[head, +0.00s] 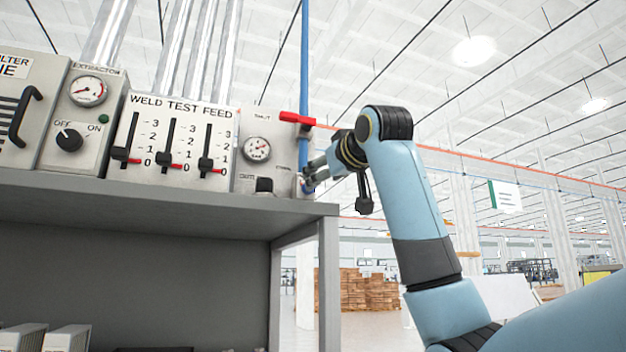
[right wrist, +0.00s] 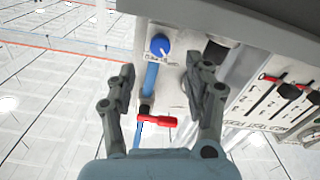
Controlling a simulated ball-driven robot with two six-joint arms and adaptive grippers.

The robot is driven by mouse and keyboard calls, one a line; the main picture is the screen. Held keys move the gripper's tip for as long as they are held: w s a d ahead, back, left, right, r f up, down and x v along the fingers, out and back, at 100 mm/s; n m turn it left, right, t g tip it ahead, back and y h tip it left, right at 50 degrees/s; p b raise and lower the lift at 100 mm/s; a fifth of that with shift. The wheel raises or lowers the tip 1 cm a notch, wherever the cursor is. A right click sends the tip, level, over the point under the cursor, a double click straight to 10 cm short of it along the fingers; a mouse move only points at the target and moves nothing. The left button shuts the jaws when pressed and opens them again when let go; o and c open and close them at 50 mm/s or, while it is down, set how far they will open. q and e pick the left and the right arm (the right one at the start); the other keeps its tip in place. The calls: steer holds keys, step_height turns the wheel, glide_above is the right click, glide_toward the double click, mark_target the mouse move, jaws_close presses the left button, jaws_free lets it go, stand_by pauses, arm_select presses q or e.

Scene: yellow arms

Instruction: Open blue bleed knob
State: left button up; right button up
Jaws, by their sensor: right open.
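The blue bleed knob (right wrist: 160,46) shows in the right wrist view, round with a pale pointer mark, on the grey panel beside a printed label. My right gripper (right wrist: 160,72) is open and empty, its two fingers apart on either side of the knob's line. The knob lies just beyond the fingertips, and I see no contact. In the head view my right gripper (head: 312,176) is at the right edge of the gauge panel (head: 243,172), and its fingers largely hide the knob. My left gripper is not in view.
A red lever handle (head: 297,119) sits on the blue vertical pipe (head: 304,50) above my gripper. The weld test feed panel (head: 185,115) with sliders stands to the left, on a grey bench (head: 150,205). Open space lies right of the bench.

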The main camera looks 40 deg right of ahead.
steer(key=p+x, duration=0.2)
steer(key=x, duration=0.4)
steer(key=shift+r, duration=0.1)
steer(key=shift+w, duration=0.45)
steer(key=shift+c, duration=0.3)
jaws_close()
